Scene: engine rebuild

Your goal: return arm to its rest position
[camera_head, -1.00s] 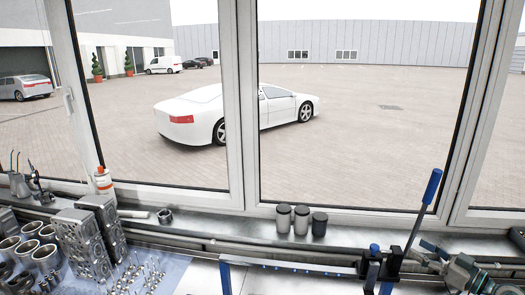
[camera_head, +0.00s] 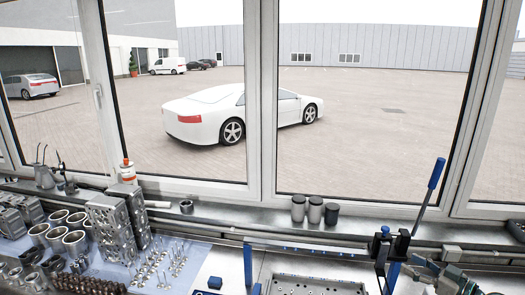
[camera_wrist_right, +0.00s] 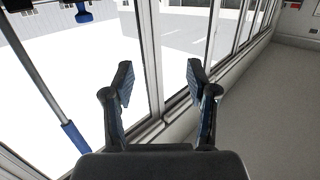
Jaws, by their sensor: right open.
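My right gripper (camera_wrist_right: 160,78) is open and empty in the right wrist view, its two dark fingers with blue pads spread apart in front of the window. A grey-blue part at the lower right corner of the head view looks like my right arm or gripper, partly cut off by the frame edge. A lever with a blue handle (camera_head: 437,173) rises from the bench to the left of that part. The blue handle (camera_wrist_right: 75,137) also shows left of the fingers in the right wrist view, with nothing gripped. My left gripper is out of view.
Cylinder liners (camera_head: 75,242), upright metal blocks (camera_head: 112,229) and several valves (camera_head: 160,270) crowd the bench's left side. A perforated metal tray (camera_head: 283,287) lies at the front. Dark cups (camera_head: 315,209) stand on the window sill. The window frame (camera_head: 262,110) bounds the back.

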